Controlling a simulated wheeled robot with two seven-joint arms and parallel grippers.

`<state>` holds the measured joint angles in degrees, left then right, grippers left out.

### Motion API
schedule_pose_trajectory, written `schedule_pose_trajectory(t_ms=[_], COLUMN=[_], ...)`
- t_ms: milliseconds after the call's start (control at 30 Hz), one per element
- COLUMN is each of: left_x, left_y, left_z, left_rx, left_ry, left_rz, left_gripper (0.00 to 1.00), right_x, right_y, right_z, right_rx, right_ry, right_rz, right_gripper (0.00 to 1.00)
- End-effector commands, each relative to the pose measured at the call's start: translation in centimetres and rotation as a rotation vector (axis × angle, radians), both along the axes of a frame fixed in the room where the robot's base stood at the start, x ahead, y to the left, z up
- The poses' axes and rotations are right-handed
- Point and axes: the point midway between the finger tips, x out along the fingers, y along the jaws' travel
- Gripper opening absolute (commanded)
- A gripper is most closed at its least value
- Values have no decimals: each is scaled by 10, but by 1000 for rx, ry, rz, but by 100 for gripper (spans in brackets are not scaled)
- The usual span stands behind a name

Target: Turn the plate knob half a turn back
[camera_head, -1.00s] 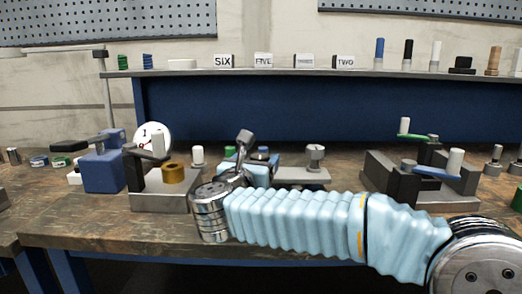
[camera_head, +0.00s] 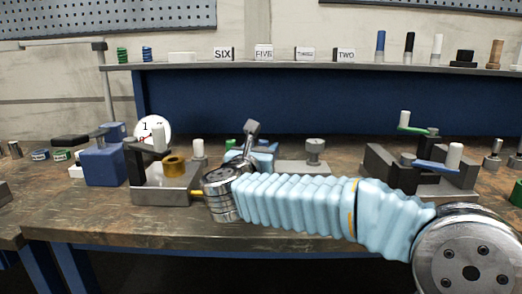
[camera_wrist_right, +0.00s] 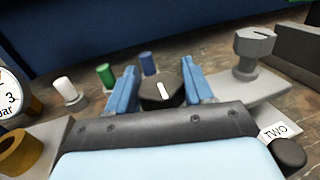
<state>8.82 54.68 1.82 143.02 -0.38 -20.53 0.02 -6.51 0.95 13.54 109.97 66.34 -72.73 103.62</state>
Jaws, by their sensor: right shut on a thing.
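In the right wrist view, the dark faceted knob (camera_wrist_right: 158,94) with a white mark on top sits between the two blue fingers of my right gripper (camera_wrist_right: 158,80). The fingers are shut on its sides, and the white mark leans slightly. In the head view my right gripper (camera_head: 263,158) is mostly hidden behind my wrist, and the dark knob cannot be made out. A grey knob (camera_wrist_right: 254,52) stands on a light plate (camera_wrist_right: 262,92) to the right, apart from the fingers; it also shows in the head view (camera_head: 315,151). My left gripper is not in view.
A brass ring (camera_head: 174,166) and a block fixture (camera_head: 160,196) stand left of my wrist, with a dial (camera_head: 154,131) behind. A fixture with green and blue levers (camera_head: 432,165) stands to the right. A shelf (camera_head: 290,67) with number cards runs behind.

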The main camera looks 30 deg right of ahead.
Motion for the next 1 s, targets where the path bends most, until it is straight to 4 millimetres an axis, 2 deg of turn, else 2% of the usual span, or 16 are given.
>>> schedule_pose_trajectory(t_ms=[267, 600, 1000], left_x=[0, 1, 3], left_y=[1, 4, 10], left_z=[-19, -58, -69], left_rx=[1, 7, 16], left_ry=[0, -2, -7], left_rz=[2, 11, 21], left_gripper=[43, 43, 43], right_x=[-1, -1, 1], right_y=[0, 0, 2], right_z=[-4, -4, -1], right_rx=[0, 0, 1], right_ry=[-3, -4, 0], right_rz=[70, 313, 583], right_gripper=[21, 21, 21])
